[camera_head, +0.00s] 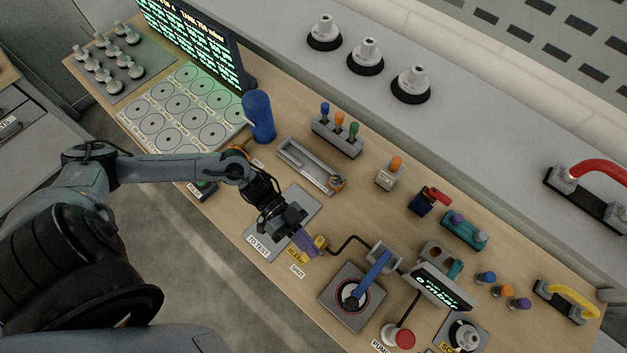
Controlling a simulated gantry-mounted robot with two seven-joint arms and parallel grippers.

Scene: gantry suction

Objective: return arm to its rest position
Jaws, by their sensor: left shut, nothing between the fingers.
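My left arm comes in from the left and reaches over the bench. Its gripper (290,222) is shut and empty. It is above the grey TO TEST plate (262,243), close to a purple piece (305,241) with a yellow fitting (320,243) beside the BLEED label. I cannot tell whether the gripper touches the purple piece. The gripper and forearm hide part of the plate and the bench's front edge. My right gripper is not in view.
A blue cylinder (258,117) stands behind the forearm, near the disc-marked panel (160,120). A grey tray (300,165), a blue-handled fixture (376,268) and a red button (404,338) are on the bench. Open floor (215,270) lies before it.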

